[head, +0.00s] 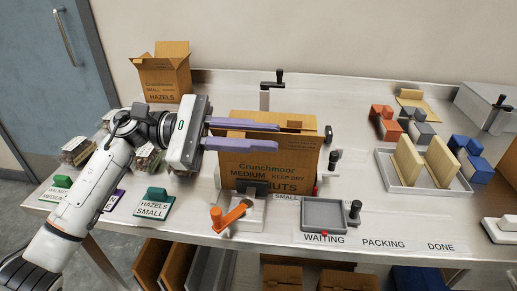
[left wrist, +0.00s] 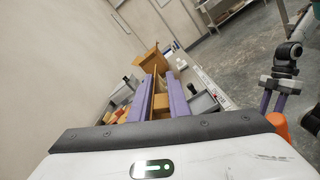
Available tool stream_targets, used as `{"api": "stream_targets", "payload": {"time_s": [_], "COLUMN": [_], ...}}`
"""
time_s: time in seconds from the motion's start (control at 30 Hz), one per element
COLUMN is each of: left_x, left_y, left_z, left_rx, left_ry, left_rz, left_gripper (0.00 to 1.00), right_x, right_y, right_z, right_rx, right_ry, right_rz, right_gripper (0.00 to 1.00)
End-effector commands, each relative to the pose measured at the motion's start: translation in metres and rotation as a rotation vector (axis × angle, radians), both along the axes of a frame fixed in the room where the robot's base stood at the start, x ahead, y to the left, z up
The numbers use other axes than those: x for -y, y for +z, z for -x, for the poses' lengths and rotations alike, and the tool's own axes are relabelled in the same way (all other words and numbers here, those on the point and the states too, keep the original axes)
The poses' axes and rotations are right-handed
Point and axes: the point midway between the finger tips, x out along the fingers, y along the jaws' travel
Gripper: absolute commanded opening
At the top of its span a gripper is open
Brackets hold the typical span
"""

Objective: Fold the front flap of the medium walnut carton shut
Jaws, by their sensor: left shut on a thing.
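The medium walnut carton (head: 262,170) stands upright on the bench in the head view, its printed front facing me. My left gripper (head: 278,135) reaches across its top from the left, with one purple finger behind the other. It is shut on cardboard at the carton's top, which looks like the front flap; the fingers hide most of it. In the left wrist view, brown cardboard (left wrist: 160,103) shows between the fingers. My right gripper (left wrist: 273,101) shows at the right of that view, its fingers apart and empty.
A small hazels carton (head: 166,80) with raised flaps stands at the back left. An orange-handled clamp (head: 232,214) and an empty grey tray (head: 323,214) are in front of the carton. A white tray (head: 392,178) with tan panels lies to the right.

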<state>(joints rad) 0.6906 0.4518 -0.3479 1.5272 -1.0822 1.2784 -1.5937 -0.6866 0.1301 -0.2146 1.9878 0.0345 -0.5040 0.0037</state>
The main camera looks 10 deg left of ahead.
Motion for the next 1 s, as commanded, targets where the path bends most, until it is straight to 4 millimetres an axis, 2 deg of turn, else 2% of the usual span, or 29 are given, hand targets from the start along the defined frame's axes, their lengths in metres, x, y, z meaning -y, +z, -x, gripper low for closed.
{"api": "stream_targets", "payload": {"time_s": [0.43,1.0], "left_x": [0.0,0.0], "left_y": [0.007,0.008], "left_z": [-0.014,-0.016], "left_rx": [-0.27,-0.33], "left_ry": [-0.002,-0.003], "left_rz": [-0.003,-0.003], "left_gripper": [0.0,0.0], "right_x": [-0.003,-0.003], "right_y": [-0.006,-0.008], "right_z": [-0.003,-0.002], "right_rx": [0.009,0.008], "right_ry": [0.001,-0.001], "right_rz": [-0.008,-0.009], "right_gripper": [0.32,0.32]}}
